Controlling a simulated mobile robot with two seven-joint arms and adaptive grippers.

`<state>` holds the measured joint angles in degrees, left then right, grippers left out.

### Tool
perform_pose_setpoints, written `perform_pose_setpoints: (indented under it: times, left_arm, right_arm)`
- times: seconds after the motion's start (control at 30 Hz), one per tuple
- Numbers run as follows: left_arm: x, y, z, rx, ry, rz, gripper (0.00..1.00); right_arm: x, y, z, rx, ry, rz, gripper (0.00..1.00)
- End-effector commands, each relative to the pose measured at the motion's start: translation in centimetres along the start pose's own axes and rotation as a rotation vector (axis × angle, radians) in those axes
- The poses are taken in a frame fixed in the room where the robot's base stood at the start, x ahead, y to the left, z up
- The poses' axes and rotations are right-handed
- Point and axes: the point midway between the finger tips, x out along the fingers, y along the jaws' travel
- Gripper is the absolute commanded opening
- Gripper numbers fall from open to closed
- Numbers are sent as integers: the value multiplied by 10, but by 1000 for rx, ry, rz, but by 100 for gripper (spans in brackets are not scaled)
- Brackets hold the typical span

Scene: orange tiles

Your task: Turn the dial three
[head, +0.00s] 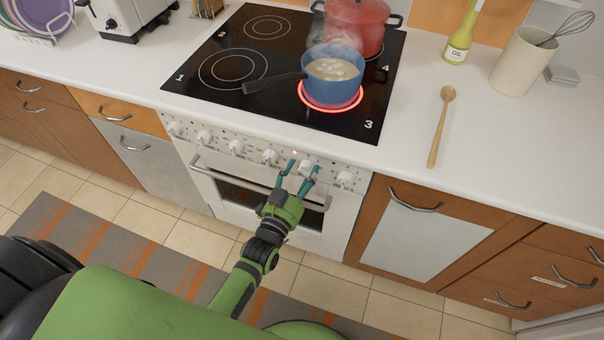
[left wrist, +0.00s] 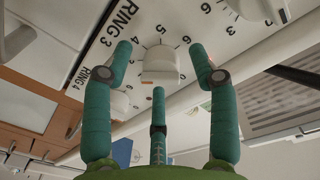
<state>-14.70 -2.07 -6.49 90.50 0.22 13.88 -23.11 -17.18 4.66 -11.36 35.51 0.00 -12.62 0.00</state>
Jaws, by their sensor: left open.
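A white dial (head: 306,166) on the stove's front panel stands between the teal fingers of my left gripper (head: 302,172). In the left wrist view the dial (left wrist: 160,66) sits between the two outer fingertips, with a third finger below it. The gripper (left wrist: 165,62) is open, with gaps on both sides of the dial. Numbers ring the dial, and a RING 3 label is printed beside it. The lower right burner (head: 331,106), marked 3, glows red under a blue pot (head: 333,68). My right gripper is not in view.
Other white dials line the panel on both sides, one (head: 345,179) close on the right. The oven handle (head: 255,184) runs below them. A red pot (head: 357,25) stands behind the blue one. A wooden spoon (head: 440,125) lies on the right counter.

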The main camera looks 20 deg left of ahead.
Motion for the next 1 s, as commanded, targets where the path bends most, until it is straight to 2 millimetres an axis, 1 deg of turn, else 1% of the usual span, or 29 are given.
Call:
perform_pose_setpoints:
  times: [0.03, 0.07, 0.1, 0.17, 0.2, 0.47, 0.63, 0.77, 1.0]
  left_arm:
    - [0, 0, 0, 0, 0, 0, 59]
    - [0, 0, 0, 0, 0, 0, 51]
    - [0, 0, 0, 0, 0, 0, 35]
    - [0, 0, 0, -1, 0, 0, 11]
    - [0, 0, 0, -1, 0, 0, 3]
    - [-1, 0, 1, -8, -3, 1, 3]
    - [-1, 0, 2, -54, -2, 0, 3]
    - [-1, 0, 2, -125, 3, -2, 3]
    - [-1, 2, 3, -319, 12, -5, 3]
  right_arm:
    - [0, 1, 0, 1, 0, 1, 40]
    - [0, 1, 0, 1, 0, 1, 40]
    - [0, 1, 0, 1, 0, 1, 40]
    - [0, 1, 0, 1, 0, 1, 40]
    - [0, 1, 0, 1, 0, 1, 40]
    - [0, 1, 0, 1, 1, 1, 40]
    - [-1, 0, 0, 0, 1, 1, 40]
    - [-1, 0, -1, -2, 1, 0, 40]
    - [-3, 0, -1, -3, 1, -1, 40]
